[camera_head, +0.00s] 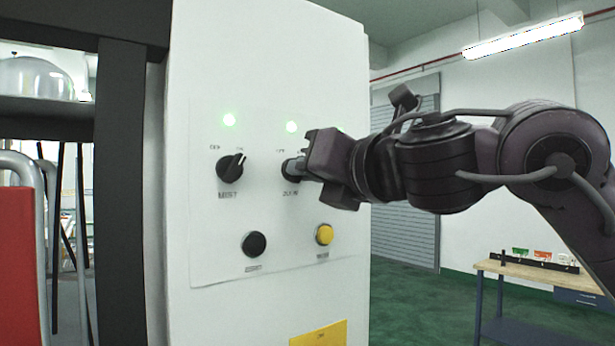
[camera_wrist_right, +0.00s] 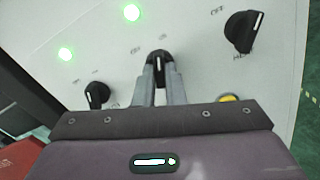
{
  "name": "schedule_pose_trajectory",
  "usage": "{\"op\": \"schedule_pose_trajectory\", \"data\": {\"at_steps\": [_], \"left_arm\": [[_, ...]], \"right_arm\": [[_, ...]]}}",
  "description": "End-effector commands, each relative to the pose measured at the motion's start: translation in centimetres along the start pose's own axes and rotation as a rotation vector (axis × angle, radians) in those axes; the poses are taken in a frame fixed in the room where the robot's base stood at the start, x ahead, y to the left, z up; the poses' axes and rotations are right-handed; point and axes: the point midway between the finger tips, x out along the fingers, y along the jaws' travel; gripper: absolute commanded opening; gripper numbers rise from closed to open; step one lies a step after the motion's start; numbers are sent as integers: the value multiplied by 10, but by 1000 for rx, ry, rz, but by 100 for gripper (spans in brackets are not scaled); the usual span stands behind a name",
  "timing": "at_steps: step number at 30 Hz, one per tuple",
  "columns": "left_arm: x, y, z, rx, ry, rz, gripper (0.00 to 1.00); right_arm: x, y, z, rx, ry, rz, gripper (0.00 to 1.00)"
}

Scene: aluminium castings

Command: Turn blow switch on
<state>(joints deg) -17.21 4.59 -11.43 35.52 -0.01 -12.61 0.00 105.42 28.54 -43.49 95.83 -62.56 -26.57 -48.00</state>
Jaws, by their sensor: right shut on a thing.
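The blow switch (camera_head: 288,168) is the black rotary knob in the middle of the white panel, with a lit green lamp (camera_head: 291,127) above it. Its printed label is too blurred to read surely. My right gripper (camera_head: 299,168) reaches in from the right and is shut on this knob. In the right wrist view the two fingers (camera_wrist_right: 159,76) stand on either side of the knob (camera_wrist_right: 160,58), whose white pointer mark shows between their tips. The gripper partly covers the knob in the head view. My left gripper is in neither view.
The MIST knob (camera_head: 230,168) sits to the left under a lit green lamp (camera_head: 229,120). Another black knob (camera_wrist_right: 242,31) shows at right in the wrist view. Below are a black button (camera_head: 254,244) and a yellow button (camera_head: 324,235). A workbench (camera_head: 530,267) stands far right.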

Motion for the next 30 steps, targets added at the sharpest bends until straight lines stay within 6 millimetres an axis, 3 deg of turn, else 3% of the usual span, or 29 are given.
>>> {"op": "schedule_pose_trajectory", "data": {"at_steps": [10,26,27,30], "left_arm": [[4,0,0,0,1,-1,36],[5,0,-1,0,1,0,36],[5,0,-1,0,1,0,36],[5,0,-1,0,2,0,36]], "right_arm": [[-1,0,2,141,-5,0,0],[-1,0,3,166,-7,0,0],[-1,0,3,166,-7,0,12],[-1,0,3,165,-6,0,26]]}}
